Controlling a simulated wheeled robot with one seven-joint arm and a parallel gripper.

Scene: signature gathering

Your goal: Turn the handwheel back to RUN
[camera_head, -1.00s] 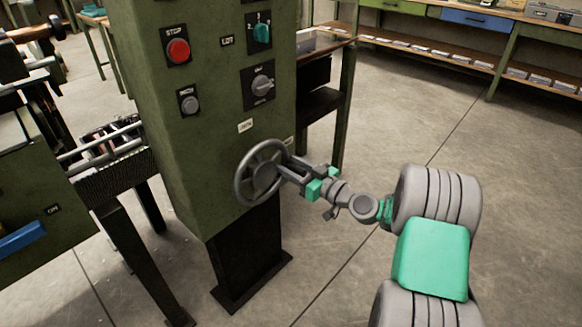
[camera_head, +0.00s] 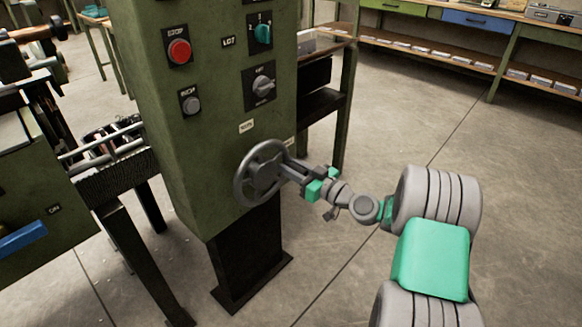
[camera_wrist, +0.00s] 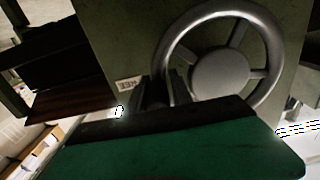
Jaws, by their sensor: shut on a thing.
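The grey spoked handwheel (camera_head: 262,173) is mounted low on the face of the green control cabinet (camera_head: 215,150). My gripper (camera_head: 287,165) is at the wheel's right side and shut on its rim. In the wrist view the handwheel (camera_wrist: 218,70) fills the upper right, and my gripper (camera_wrist: 165,90) meets the rim at its lower left. The fingertips are partly hidden behind the dark gripper body. A small white label (camera_head: 246,127) sits above the wheel; its lettering is too small to read surely. A second label (camera_head: 289,141) is partly hidden near my gripper.
Above the wheel are a red stop button (camera_head: 179,51), a grey button (camera_head: 191,104), a grey selector (camera_head: 263,86) and a teal selector (camera_head: 263,34). A machine with a blue handle (camera_head: 22,240) stands left. Open concrete floor (camera_head: 400,110) lies to the right.

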